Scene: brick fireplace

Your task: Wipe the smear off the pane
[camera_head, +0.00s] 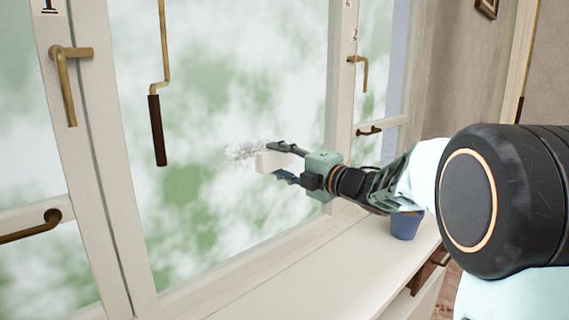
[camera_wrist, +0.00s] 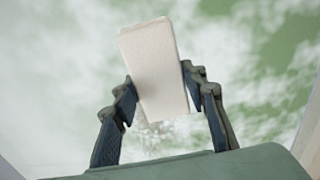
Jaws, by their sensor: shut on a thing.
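My gripper (camera_head: 283,163) is shut on a white block-shaped eraser or sponge (camera_head: 268,161) and holds it up at the middle window pane (camera_head: 200,215). In the wrist view the white block (camera_wrist: 155,65) stands slightly tilted between the two dark fingers of my gripper (camera_wrist: 160,100). A whitish, speckled smear (camera_head: 240,151) shows on the pane just left of the block. In the wrist view part of the smear (camera_wrist: 152,138) shows below the block. The block hides some of the smear. I cannot tell whether the block touches the glass.
A brass rod with a dark handle (camera_head: 157,130) hangs before the pane, left of my gripper. Window handles (camera_head: 66,85) stick out from the frames. A blue pot (camera_head: 406,225) stands on the white sill (camera_head: 290,282) below my arm. The sill's left part is clear.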

